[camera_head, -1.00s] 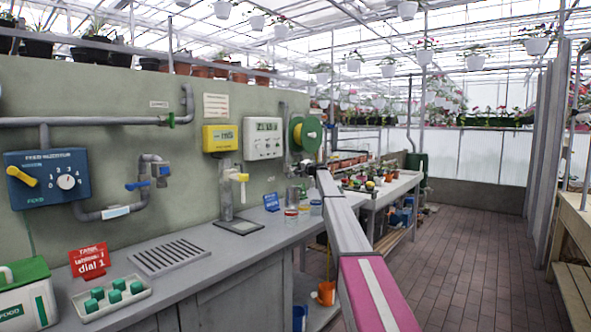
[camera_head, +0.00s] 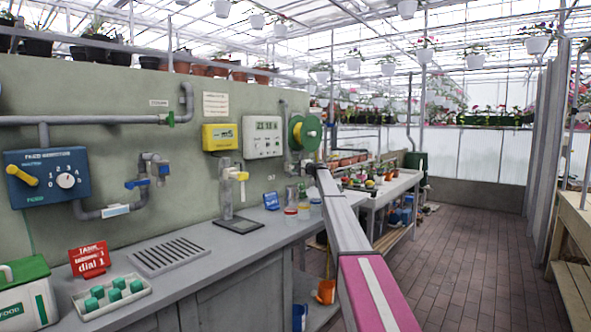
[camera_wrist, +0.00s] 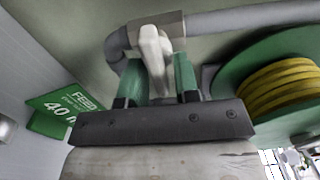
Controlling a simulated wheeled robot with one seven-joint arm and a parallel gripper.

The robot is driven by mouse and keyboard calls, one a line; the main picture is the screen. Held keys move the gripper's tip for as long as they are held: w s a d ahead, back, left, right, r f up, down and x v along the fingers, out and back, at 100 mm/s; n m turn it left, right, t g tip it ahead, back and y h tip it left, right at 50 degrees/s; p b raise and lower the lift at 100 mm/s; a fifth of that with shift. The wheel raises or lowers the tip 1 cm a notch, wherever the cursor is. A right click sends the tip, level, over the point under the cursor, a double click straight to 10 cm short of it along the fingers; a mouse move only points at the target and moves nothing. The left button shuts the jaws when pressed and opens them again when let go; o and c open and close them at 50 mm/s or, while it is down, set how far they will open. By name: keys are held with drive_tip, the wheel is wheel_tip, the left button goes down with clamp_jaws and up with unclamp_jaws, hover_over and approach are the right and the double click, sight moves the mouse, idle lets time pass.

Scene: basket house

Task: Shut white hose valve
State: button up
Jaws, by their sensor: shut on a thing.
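The white hose valve handle (camera_wrist: 153,52) shows in the wrist view, on a grey pipe fitting against the wall. My gripper (camera_wrist: 159,74) is shut on this white handle, with one green finger on each side of it. The handle's lower end is hidden behind the dark gripper body. In the head view, the end of my gripper (camera_head: 309,167) is small, at the wall pipe below the green hose reel (camera_head: 305,132). The valve itself is too small to make out there.
The hose reel (camera_wrist: 280,88) with yellow hose is close on the right in the wrist view. A green feed sign (camera_wrist: 65,112) is at left. In the head view, the bench (camera_head: 215,267) runs below, holding clear containers. The brick aisle (camera_head: 465,260) at right is free.

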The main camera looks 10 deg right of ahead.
drive_tip(key=o, duration=0.6)
drive_tip(key=shift+d, duration=0.1)
drive_tip(key=v, duration=1)
drive_tip(key=shift+s+d, duration=0.2)
drive_tip(key=shift+s, duration=0.1)
